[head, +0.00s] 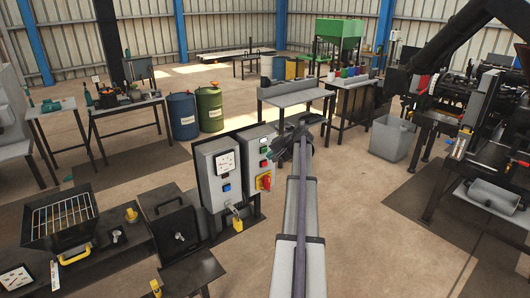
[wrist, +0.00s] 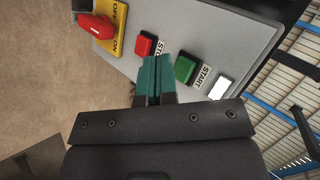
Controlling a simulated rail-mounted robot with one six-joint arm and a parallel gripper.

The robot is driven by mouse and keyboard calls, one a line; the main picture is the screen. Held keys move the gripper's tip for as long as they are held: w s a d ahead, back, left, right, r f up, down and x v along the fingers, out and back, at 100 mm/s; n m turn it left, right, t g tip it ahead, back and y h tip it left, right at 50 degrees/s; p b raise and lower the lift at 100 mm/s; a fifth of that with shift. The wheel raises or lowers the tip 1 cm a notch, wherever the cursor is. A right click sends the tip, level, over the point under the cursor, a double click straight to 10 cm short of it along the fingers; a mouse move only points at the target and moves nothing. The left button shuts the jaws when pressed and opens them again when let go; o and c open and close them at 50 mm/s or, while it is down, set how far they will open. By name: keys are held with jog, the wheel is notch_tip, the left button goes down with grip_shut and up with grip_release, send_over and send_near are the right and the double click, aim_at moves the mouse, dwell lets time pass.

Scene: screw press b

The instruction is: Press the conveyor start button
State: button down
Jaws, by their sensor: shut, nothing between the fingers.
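The green start button (wrist: 185,69) sits on the grey control panel (wrist: 235,50), beside a START label (wrist: 203,77). The same button shows small in the head view (head: 263,150), on the right-hand grey box (head: 256,176). My gripper (wrist: 155,62) has its teal fingers shut together and empty. In the head view my gripper (head: 302,128) is at the right of the box, partly hidden by my arm.
A red rotary switch (wrist: 96,27) on a yellow ON/OFF plate and a white indicator (wrist: 221,88) flank the buttons. A second control box (head: 221,177) with a blue button stands to the left. A grey table (head: 294,98) stands behind.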

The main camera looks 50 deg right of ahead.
jog(key=shift+s+a, duration=0.25)
jog(key=shift+s, duration=0.8)
jog(key=shift+s+a, duration=0.25)
jog(key=shift+s, duration=0.8)
